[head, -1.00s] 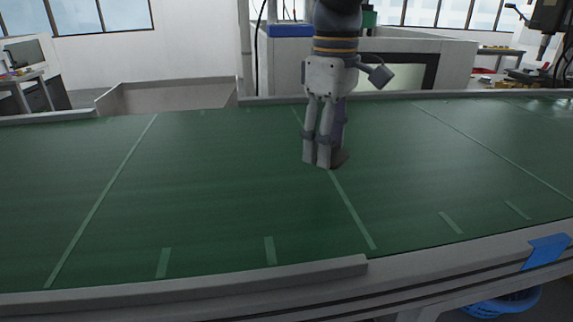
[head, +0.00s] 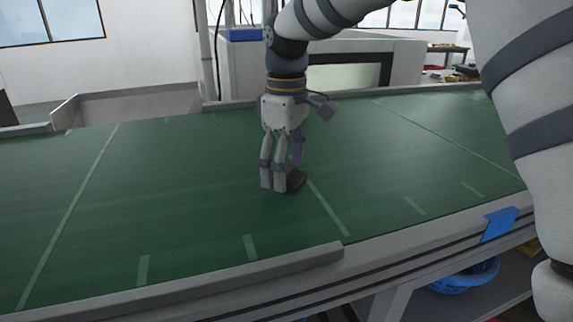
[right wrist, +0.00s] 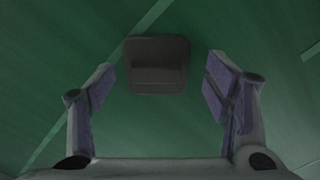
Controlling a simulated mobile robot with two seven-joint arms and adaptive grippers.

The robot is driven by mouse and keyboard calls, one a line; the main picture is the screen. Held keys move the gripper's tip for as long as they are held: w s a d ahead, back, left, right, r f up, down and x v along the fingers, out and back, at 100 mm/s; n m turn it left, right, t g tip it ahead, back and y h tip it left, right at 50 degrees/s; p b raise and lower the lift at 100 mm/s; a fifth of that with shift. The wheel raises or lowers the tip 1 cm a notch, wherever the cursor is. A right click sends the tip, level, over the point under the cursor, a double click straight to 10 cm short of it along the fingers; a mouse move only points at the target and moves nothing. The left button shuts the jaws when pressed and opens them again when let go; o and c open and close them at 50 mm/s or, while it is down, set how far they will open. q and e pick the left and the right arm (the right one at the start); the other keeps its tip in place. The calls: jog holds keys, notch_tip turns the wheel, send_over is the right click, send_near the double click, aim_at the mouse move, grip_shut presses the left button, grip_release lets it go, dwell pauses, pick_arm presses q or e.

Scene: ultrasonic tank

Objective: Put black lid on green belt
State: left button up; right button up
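The black lid (head: 297,180) is a small, dark, rounded square piece on the green belt (head: 190,215). In the right wrist view the lid (right wrist: 157,66) is between the spread fingers, beside a pale tape line, with a gap on each side. My right gripper (head: 281,186) points straight down over the belt. Its fingers partly hide the lid in the head view. The right wrist view shows the gripper (right wrist: 160,80) open, with purple finger pads apart and touching nothing. My left gripper is in neither view.
A raised grey rail (head: 240,275) runs along the belt's near edge, and blue tape (head: 498,224) marks the frame. A blue basket (head: 465,275) is below. A grey bin (head: 125,103) stands behind the belt. The belt is clear left and right of my gripper.

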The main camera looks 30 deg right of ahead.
jog(key=shift+w+r, duration=0.1)
notch_tip(320, 180, up, 12)
jog(key=shift+b, duration=0.4)
